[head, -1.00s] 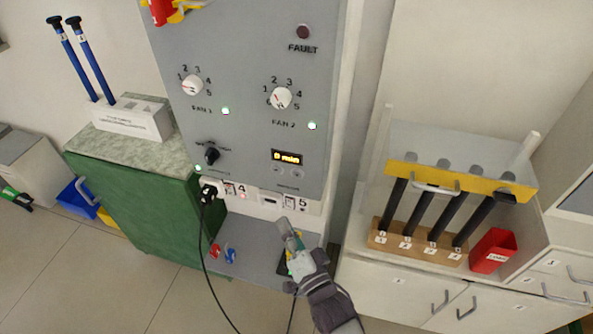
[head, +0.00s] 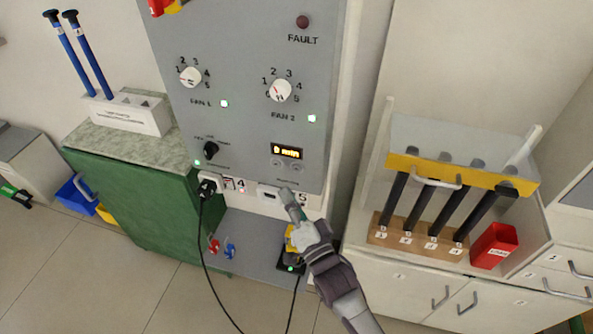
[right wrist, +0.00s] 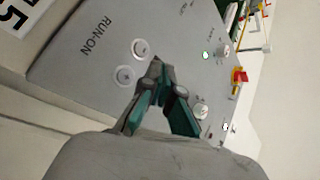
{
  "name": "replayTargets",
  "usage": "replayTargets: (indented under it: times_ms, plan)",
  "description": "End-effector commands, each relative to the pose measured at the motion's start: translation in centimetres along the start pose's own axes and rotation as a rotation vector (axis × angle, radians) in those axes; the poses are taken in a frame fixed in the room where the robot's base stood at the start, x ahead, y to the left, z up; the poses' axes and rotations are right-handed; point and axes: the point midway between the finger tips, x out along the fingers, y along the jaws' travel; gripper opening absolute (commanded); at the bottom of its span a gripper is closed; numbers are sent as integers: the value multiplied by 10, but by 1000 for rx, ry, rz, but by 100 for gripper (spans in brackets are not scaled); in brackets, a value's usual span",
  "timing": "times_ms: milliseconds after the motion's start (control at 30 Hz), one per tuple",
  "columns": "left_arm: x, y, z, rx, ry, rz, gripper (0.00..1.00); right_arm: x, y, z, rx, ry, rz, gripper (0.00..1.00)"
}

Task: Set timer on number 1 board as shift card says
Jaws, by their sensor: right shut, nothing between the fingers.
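The grey board (head: 240,120) carries a timer with a lit display (head: 286,151) that reads "0 min". Two round buttons sit below the display, a left button (head: 278,167) and a right button (head: 298,168). My right gripper (head: 287,192) is shut and empty, just below these buttons. In the right wrist view its fingertips (right wrist: 157,68) are close beside the two round buttons (right wrist: 141,48), near the label RUN-ON (right wrist: 97,35). I cannot tell whether they touch the panel. My left gripper is not in view. I cannot make out a shift card.
The board also has two fan dials (head: 280,91), a black selector knob (head: 210,149) and a dark FAULT lamp (head: 302,22). A black plug with a cable (head: 207,188) sits below. A rod rack (head: 418,240) and a red bin (head: 494,246) stand right.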

Motion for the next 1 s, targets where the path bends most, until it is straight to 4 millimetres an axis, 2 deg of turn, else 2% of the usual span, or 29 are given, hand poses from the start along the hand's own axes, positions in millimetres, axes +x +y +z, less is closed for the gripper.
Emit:
replayTargets:
  times_ms: [100,400,1000]
  plan:
    - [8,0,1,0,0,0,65,12,11,-8,-3,0,-1,0]
    - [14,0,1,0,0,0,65,31,23,-22,-1,0,-1,0]
    - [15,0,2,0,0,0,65,33,24,-24,0,0,1,0]
